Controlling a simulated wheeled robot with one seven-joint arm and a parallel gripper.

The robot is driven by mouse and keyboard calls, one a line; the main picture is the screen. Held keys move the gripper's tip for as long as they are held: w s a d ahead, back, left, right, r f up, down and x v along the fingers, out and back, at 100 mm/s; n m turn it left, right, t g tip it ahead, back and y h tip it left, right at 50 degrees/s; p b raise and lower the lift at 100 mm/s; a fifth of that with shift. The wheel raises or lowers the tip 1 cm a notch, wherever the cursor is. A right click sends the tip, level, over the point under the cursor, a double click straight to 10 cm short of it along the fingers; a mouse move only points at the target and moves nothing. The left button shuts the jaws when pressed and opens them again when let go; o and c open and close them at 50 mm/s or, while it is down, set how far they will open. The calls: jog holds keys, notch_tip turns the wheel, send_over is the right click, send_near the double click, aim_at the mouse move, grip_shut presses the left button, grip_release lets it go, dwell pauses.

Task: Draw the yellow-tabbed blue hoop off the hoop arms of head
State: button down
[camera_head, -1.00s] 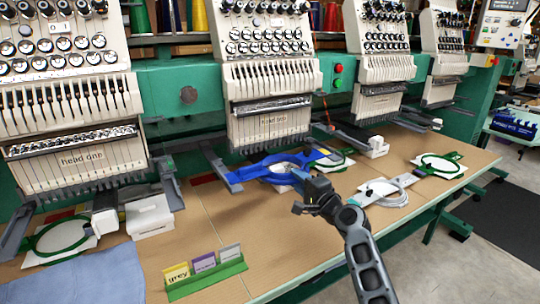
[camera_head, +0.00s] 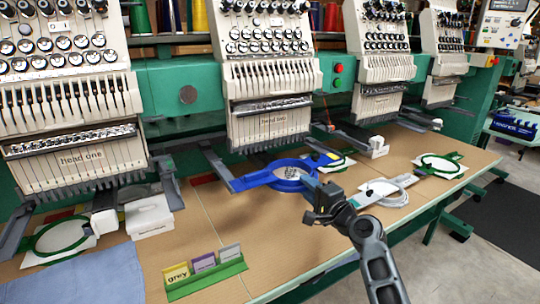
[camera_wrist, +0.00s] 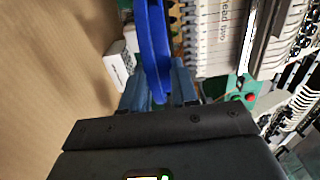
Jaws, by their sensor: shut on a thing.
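The blue hoop (camera_head: 258,179) is in front of the sewing head labelled head two (camera_head: 272,122), with pale patterned cloth inside its ring. Its left end is close to the tip of the left grey hoop arm (camera_head: 217,166), and its right end is by the right hoop arm; whether they touch is unclear. A small yellow mark shows near its right end. My gripper (camera_head: 322,192) is shut on the hoop's front right rim. In the wrist view the blue rim (camera_wrist: 153,45) runs between the fingers (camera_wrist: 158,90).
Green hoops lie at the left (camera_head: 62,235) and right (camera_head: 440,165). A pale grey hoop (camera_head: 385,193) is just right of my gripper. A green card holder (camera_head: 207,279) stands at the front. White boxes (camera_head: 148,217) stand on the table.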

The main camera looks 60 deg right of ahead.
jog(key=c, duration=0.8)
grip_release()
jog(key=shift+s, duration=0.1)
